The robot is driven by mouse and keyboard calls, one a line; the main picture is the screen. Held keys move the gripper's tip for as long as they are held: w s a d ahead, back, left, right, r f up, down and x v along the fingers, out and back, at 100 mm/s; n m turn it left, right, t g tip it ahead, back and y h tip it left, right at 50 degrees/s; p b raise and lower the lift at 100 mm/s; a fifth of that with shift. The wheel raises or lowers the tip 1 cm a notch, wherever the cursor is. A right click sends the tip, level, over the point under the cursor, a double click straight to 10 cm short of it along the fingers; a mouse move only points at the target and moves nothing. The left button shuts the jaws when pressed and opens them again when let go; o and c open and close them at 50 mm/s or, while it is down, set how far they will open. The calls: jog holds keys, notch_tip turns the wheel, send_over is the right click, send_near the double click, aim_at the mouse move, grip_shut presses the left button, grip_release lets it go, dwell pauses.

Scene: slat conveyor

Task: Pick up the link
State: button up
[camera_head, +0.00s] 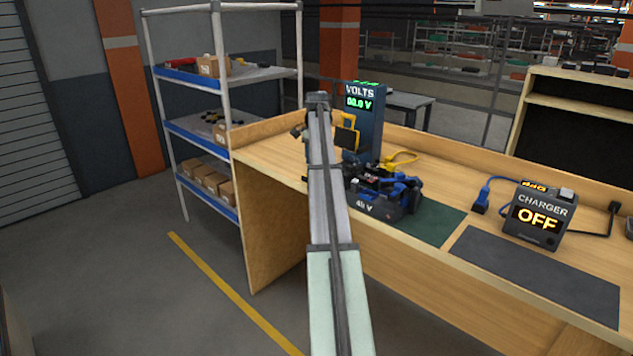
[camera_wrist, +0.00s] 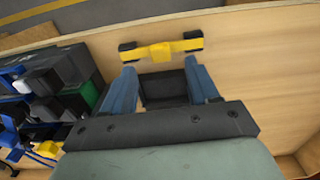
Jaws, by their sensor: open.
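The link (camera_wrist: 161,50) appears in the wrist view as a short yellow bar with black ends. It lies crosswise at the wooden surface, just beyond my fingertips. My gripper (camera_wrist: 160,75) is open, with its two blue-grey fingers apart and nothing held between them. The link is wider than the gap between the fingers, and its yellow middle lines up with that gap. A dark block (camera_wrist: 163,88) shows between the fingers; I cannot tell what it is.
A battery unit marked 48 V (camera_head: 378,208) stands on a dark green mat (camera_head: 437,222). Behind it is a voltage display (camera_head: 361,110) reading 00.0 V. A charger (camera_head: 538,214) showing OFF sits right. The dark grey mat (camera_head: 540,275) is clear. Shelves (camera_head: 235,75) stand left.

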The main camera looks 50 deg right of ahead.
notch_tip(320, 180, down, 5)
dwell(0.3)
grip_shut()
dwell(0.5)
